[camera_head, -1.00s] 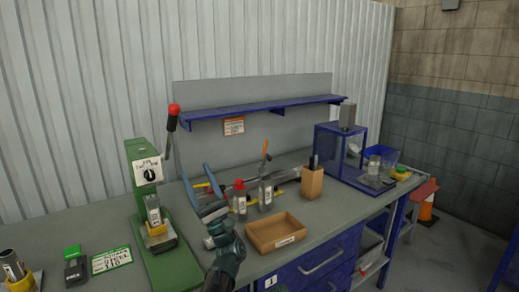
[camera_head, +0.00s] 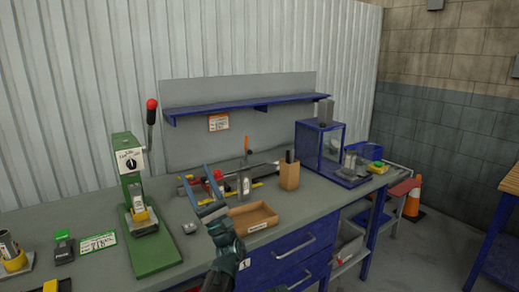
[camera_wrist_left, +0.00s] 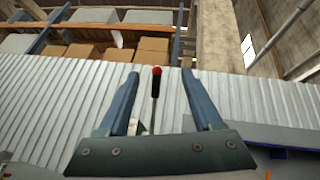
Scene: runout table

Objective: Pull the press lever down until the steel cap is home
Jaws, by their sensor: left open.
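The green press (camera_head: 131,165) stands at the left of the bench. Its lever (camera_head: 151,118) points up, with a black grip and a red knob (camera_head: 152,104). A silver cylinder (camera_head: 138,194) sits in a yellow holder at the press; I cannot tell the steel cap apart from the ram. My left gripper (camera_head: 194,172) is open and empty, to the right of the press and lower than the knob. In the left wrist view, the red knob (camera_wrist_left: 157,71) shows between the spread blue fingers (camera_wrist_left: 155,84), beyond them and apart. My right gripper is not in view.
A wooden tray (camera_head: 253,218), a bottle (camera_head: 244,184) and a brown holder (camera_head: 289,176) stand right of my left gripper. A blue shelf (camera_head: 255,106) runs behind. A green-white card (camera_head: 97,243) lies left of the press. A blue-framed case (camera_head: 320,148) stands at the right.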

